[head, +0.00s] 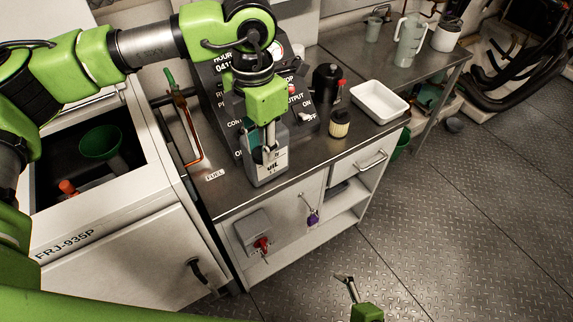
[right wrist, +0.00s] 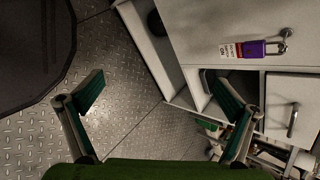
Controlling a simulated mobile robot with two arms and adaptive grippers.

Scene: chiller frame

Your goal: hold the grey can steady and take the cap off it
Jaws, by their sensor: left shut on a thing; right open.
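The grey can (head: 267,168), with dark lettering on its front, stands on the metal worktop near its front edge. My left gripper (head: 268,148) reaches down over the can from above and is shut on it at the top. The gripper covers the can's top, so I cannot make out the cap. My right gripper (head: 347,285) is low in front of the cabinet, over the floor, well away from the can. In the right wrist view its two fingers (right wrist: 165,100) are spread wide with nothing between them.
A control panel (head: 225,95) stands behind the can. A small jar (head: 339,124), a black bottle (head: 326,84) and a white tray (head: 379,102) stand to its right. Below are the cabinet and a purple padlock (right wrist: 254,48). A green funnel (head: 101,142) is at left.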

